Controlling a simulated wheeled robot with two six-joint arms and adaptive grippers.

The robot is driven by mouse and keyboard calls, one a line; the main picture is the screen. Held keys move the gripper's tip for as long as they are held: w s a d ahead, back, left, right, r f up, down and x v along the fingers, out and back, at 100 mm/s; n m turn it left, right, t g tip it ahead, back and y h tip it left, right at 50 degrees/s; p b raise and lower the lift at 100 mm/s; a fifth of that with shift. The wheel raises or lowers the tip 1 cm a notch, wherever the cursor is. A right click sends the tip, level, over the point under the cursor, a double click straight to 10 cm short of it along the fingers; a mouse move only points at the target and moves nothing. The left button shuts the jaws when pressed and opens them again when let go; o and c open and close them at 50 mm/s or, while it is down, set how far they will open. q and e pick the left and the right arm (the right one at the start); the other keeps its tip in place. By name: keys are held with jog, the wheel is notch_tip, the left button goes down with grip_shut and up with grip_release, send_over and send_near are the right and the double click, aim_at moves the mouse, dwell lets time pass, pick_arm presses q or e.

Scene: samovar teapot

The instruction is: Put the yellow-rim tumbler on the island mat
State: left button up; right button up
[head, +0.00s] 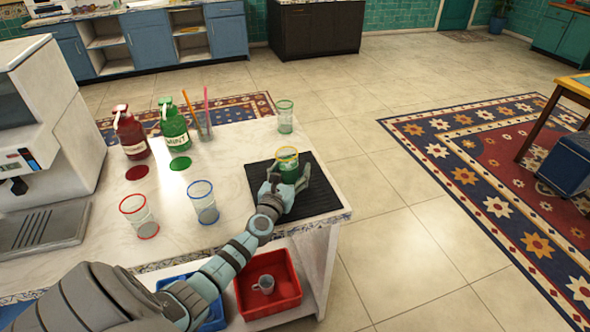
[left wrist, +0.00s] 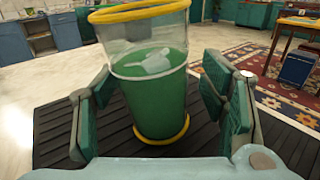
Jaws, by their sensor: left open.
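The yellow-rim tumbler (head: 288,157) stands upright on the black ribbed island mat (head: 318,197) at the counter's right end. It also shows in the left wrist view (left wrist: 155,85), with a yellow rim, a yellow base ring and green contents. My left gripper (head: 285,183) is open around the tumbler, low over the mat. In the left wrist view its fingers (left wrist: 158,105) stand on both sides of the tumbler, with a gap visible on each side. My right gripper is not in view.
A red-rim tumbler (head: 138,215), a blue-rim tumbler (head: 203,202) and a green-rim tumbler (head: 285,116) stand on the counter. Red (head: 131,134) and green (head: 174,127) bottles stand at the back, beside a stirrer cup (head: 204,130). A coffee machine (head: 40,130) fills the left.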

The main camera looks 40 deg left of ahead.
aim_at(284, 171)
pick_arm(q)
jog(key=s+r, duration=0.1)
jog(key=s+r+p, duration=0.1)
jog(key=s, duration=0.2)
jog(key=s+d+p, duration=0.1)
jog(key=s, duration=0.1)
jog(key=s+d+f, duration=0.1)
jog(key=shift+s+d+p, duration=0.2)
jog(key=shift+p, duration=0.1)
jog(key=v, duration=0.5)
jog(key=shift+s+a+r, duration=0.1)
jog(key=shift+s, duration=0.15)
jog(key=shift+w, duration=0.2)
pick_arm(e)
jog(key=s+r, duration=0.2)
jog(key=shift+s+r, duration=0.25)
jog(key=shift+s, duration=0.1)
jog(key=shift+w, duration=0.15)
